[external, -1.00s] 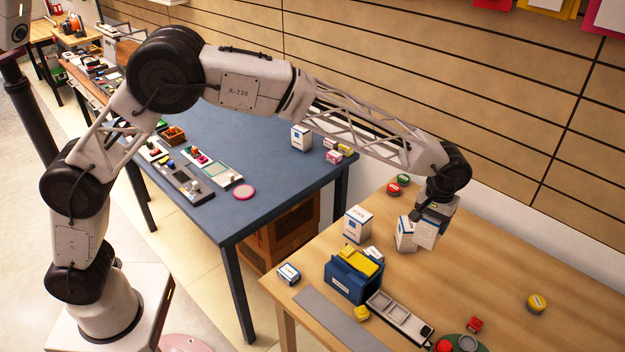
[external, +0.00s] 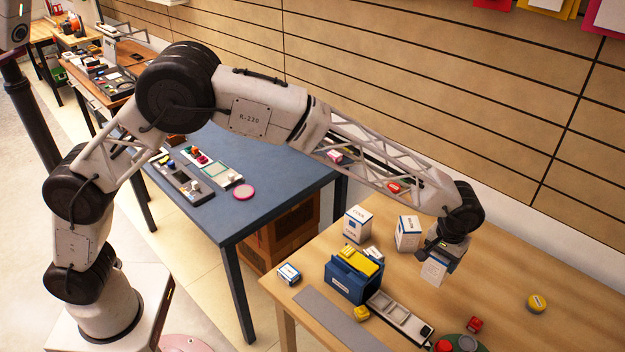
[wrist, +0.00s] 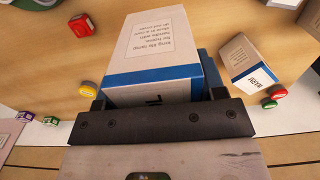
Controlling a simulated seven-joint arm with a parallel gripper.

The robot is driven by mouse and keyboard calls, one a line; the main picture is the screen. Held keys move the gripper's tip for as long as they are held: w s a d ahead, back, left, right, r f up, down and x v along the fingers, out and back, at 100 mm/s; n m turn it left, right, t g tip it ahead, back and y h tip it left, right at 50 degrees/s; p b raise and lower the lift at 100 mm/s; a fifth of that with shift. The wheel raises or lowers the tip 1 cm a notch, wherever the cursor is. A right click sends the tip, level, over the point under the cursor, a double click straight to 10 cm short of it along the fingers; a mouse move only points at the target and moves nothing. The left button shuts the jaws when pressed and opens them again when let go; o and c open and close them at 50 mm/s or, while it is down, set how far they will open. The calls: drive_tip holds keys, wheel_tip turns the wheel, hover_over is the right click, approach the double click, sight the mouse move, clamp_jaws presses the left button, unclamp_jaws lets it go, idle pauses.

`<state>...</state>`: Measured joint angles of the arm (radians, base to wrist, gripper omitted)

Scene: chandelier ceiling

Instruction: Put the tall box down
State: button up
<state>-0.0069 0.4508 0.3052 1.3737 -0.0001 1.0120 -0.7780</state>
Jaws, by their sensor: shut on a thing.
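My gripper (external: 442,247) is shut on a tall white box with a blue band (external: 434,270), over the wooden table (external: 500,255). In the wrist view the held box (wrist: 155,45) sticks out between the dark jaws (wrist: 155,98), printed text facing the camera. Its upper part is hidden by the gripper in the external view. I cannot tell whether its lower end touches the table. Another white box (external: 408,232) stands just left of it, apart from it, and a further white box (external: 357,223) stands beyond that.
A blue holder with a yellow top (external: 352,277) and a long grey tray (external: 400,317) lie to the left and front. A small white box (external: 289,273) is near the left edge. A red item (external: 474,323) and a yellow tub (external: 537,303) are at right. Table between them is clear.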

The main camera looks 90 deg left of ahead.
sight(437, 270)
drive_tip(key=shift+f, duration=0.1)
drive_tip(key=shift+f, duration=2.4)
drive_tip(key=shift+f, duration=2.5)
drive_tip(key=shift+f, duration=0.15)
drive_tip(key=o, duration=1)
